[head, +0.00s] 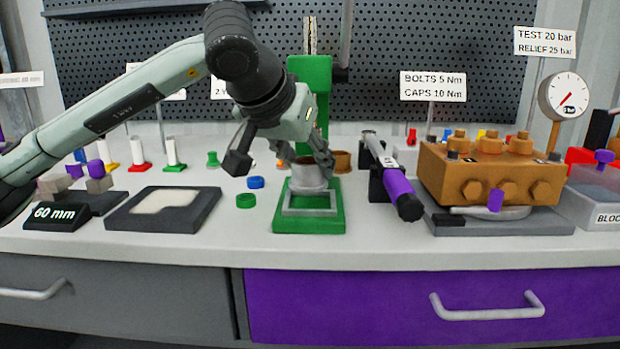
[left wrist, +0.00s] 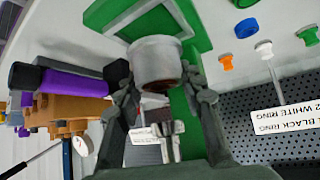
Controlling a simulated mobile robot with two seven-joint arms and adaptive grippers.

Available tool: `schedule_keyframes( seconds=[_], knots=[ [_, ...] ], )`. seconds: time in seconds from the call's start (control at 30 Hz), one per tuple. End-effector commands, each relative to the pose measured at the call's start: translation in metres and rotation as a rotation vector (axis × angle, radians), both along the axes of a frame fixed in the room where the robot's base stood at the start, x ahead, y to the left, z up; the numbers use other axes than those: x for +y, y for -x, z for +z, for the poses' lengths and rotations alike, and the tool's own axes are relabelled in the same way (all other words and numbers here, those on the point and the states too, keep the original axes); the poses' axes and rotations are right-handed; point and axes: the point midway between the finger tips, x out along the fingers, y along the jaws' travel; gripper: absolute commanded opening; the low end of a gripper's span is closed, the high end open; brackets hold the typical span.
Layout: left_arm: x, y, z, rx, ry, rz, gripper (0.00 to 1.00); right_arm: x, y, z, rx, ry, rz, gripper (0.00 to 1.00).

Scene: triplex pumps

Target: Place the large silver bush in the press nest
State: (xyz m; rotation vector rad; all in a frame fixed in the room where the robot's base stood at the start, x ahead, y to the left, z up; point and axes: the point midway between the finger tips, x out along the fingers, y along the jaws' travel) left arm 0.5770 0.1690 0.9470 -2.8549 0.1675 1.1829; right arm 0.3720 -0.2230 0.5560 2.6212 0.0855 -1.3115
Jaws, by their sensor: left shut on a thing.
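The large silver bush (head: 308,178) is a short, wide grey cylinder, upright at the green press (head: 310,222). It also shows in the left wrist view (left wrist: 155,58), between my fingers. My left gripper (head: 318,162) is shut on it from above and behind; one finger shows clearly in the head view, and both show in the left wrist view (left wrist: 158,88). The press nest (head: 309,211) is a grey square frame on the green base. The bush overlaps the rear of this frame; I cannot tell whether it touches. My right gripper is not in view.
A purple-handled torque tool (head: 400,190) rests close right of the press. The orange pump block (head: 490,175) stands farther right. Green (head: 246,201) and blue (head: 256,182) rings lie left of the press. A dark tray (head: 163,210) lies farther left. The front bench strip is clear.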

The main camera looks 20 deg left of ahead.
Motion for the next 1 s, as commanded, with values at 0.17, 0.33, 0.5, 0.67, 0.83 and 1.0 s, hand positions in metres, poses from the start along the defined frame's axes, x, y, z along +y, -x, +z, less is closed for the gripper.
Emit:
schedule_keyframes(
  seconds=[0.17,0.33,0.5,0.67,0.83,1.0],
  knots=[
    [-0.001,-0.008,-0.007,0.001,-0.001,0.001,0.0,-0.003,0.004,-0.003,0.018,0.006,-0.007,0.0],
    [0.0,-0.008,-0.03,0.001,-0.001,0.002,0.0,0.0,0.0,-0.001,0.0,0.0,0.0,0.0],
    [-0.001,-0.008,-0.035,-0.001,0.002,0.001,0.0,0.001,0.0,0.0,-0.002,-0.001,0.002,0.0],
    [-0.001,-0.008,-0.035,-0.001,0.002,0.001,0.0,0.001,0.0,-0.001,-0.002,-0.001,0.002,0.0],
    [-0.001,-0.008,-0.036,-0.002,0.002,0.001,0.0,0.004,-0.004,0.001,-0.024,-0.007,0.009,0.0],
    [-0.001,-0.008,-0.036,-0.002,0.002,0.001,0.0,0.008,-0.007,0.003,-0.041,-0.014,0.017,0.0]
  ],
)
